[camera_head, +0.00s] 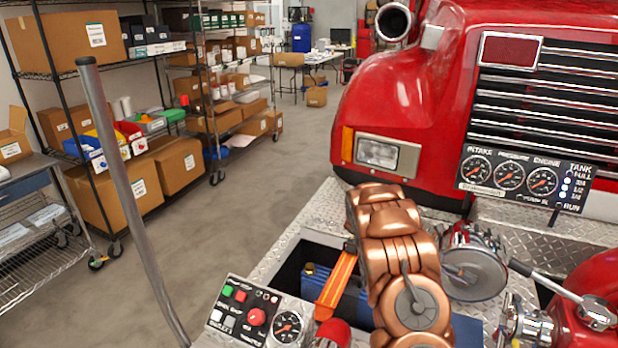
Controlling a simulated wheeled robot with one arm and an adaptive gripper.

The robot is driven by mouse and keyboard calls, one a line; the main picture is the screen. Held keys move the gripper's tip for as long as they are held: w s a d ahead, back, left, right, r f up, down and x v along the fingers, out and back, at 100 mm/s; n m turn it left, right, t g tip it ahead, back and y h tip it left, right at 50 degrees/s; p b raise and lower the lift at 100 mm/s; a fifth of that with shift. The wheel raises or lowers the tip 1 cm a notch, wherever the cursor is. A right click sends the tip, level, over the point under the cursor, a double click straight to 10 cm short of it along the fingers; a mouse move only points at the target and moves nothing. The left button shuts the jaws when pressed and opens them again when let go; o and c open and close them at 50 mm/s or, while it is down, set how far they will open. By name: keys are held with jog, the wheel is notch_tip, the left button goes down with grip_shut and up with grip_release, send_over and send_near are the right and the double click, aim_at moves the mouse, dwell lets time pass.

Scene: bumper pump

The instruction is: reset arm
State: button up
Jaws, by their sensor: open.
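My copper-coloured arm rises from the bottom of the head view, right of centre, in front of the fire truck's front bumper. Its segments are bent over a recess in the bumper. I see no fingers of my gripper in this view. An orange strap lies over a blue object (317,283) in the recess, just left of my arm. What my arm covers behind it is hidden.
A control panel (240,310) with buttons and a gauge sits left of my arm. A gauge panel (522,178), metal valves (475,270) and red piping stand to the right. A grey pole (128,190) and shelves of boxes (180,165) are left; open floor lies between.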

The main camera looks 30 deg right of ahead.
jog(key=s+a+r+m+t+y, duration=0.15)
jog(key=a+r+m, duration=0.35)
jog(key=a, duration=0.6)
jog(key=s+a+r+m+t+y, duration=0.1)
jog(key=a+r+m+t+y, duration=0.3)
jog(key=a, duration=0.8)
jog(key=s+a+r+m+t+y, duration=0.1)
jog(key=s+a+m, duration=0.3)
jog(key=a, duration=0.8)
jog(key=s+a+m+t+y+b, duration=0.1)
jog(key=s+a+m+t+y, duration=0.1)
jog(key=s+a, duration=0.5)
jog(key=a+m+t, duration=0.1)
jog(key=a+m, duration=0.1)
jog(key=a, duration=0.4)
jog(key=shift+s+r+y+b, duration=0.2)
jog(key=shift+r+y+b, duration=0.1)
jog(key=shift+r+y, duration=0.1)
jog(key=shift+a, duration=0.15)
jog(key=shift+c, duration=0.5)
